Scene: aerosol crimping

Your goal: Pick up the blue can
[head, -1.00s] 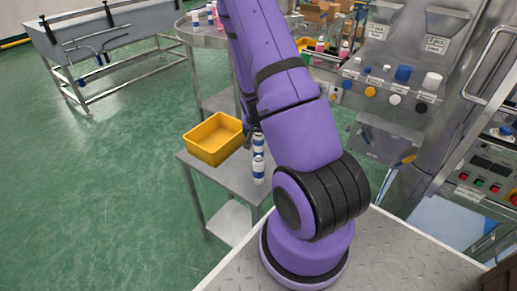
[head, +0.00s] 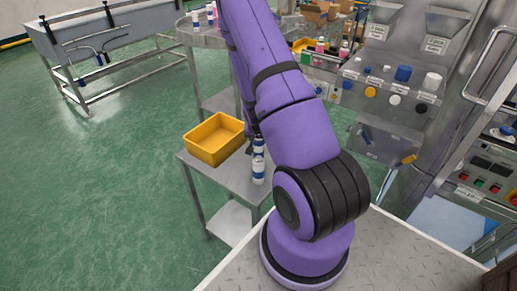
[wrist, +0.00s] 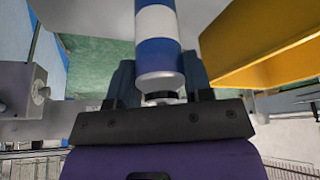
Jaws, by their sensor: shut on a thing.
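A blue can with a white band (wrist: 157,25) stands out between the two dark fingers of my gripper (wrist: 160,82) in the wrist view. My gripper is shut on it. In the head view, this seems to be the upper of two blue-and-white cans (head: 258,144), partly hidden by my purple arm. A second blue-and-white can (head: 258,171) stands just in front of it on the small metal table (head: 222,186). My gripper is mostly hidden behind my arm in the head view.
A yellow bin (head: 214,140) sits on the table, left of the cans; its edge also shows in the wrist view (wrist: 265,50). A round steel table (head: 200,40) with small bottles stands behind. A machine panel with knobs (head: 392,88) is at right. Open green floor lies left.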

